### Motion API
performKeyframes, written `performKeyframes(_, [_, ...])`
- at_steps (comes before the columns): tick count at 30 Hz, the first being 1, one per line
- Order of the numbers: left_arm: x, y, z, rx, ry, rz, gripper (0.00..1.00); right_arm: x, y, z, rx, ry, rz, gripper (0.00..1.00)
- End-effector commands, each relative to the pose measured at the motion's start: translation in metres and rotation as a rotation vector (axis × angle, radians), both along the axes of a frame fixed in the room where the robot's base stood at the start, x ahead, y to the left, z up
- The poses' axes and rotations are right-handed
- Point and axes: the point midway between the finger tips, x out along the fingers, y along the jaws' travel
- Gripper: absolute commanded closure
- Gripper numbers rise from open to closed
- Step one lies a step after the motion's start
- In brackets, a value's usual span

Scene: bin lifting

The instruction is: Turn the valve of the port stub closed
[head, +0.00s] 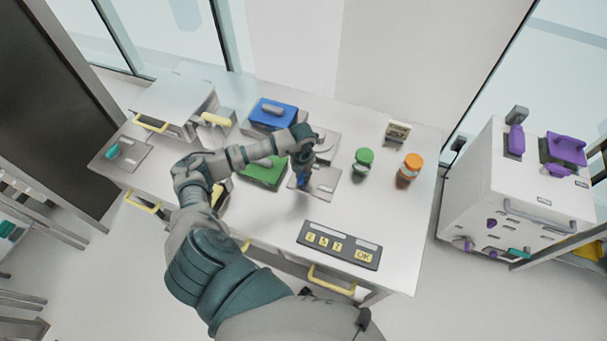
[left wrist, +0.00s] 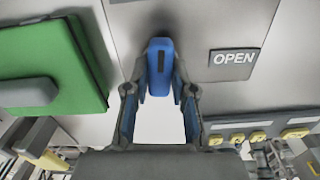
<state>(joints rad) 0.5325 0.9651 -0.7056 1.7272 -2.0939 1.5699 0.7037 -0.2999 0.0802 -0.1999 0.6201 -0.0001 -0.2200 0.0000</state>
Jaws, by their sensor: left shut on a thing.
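The blue valve handle (left wrist: 158,66) stands between the two fingertips of my left gripper (left wrist: 159,92) in the left wrist view. The gripper is shut on it. A grey label reading OPEN (left wrist: 234,62) lies to the right of the handle there. In the head view my left gripper (head: 303,168) points down over a small grey plate (head: 325,180) on the table, with a bit of the blue handle (head: 303,182) showing below it. The gripper and wrist hide most of the valve and stub in the head view. My right gripper is not in view.
A green block (head: 262,175) and a blue box (head: 273,113) stand close to my left forearm. A green-capped jar (head: 363,160) and an orange bottle (head: 409,167) stand to the right. A keypad panel (head: 338,246) lies near the front edge. The table's right front corner is bare.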

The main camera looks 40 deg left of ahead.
Motion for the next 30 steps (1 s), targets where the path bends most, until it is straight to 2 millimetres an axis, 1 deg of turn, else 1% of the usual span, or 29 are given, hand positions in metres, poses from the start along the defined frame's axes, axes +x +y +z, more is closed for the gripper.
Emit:
performKeyframes(1, [-0.0038,0.0002,-0.0038,0.003,0.013,0.023,1.00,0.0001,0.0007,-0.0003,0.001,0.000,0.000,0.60])
performKeyframes(9, [-0.0041,-0.0004,-0.0043,0.002,0.015,0.113,1.00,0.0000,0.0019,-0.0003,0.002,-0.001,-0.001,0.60])
performKeyframes(25, [-0.0047,-0.0011,-0.0054,0.001,0.017,0.134,1.00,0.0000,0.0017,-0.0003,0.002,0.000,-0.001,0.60])
performKeyframes(26, [-0.0048,-0.0012,-0.0054,0.001,0.017,0.134,0.70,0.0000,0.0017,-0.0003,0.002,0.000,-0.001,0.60])
performKeyframes(27, [-0.0048,-0.0012,-0.0054,0.001,0.017,0.134,0.60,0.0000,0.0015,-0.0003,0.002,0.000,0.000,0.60])
performKeyframes(28, [-0.0044,-0.0011,-0.0050,0.001,0.016,0.134,0.53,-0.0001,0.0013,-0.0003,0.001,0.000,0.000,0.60])
performKeyframes(29, [-0.0039,-0.0012,-0.0046,0.000,0.014,0.134,0.50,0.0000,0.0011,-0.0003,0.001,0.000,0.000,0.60])
performKeyframes(30, [-0.0035,-0.0011,-0.0040,0.000,0.013,0.134,0.50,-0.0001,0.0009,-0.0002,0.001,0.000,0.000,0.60])
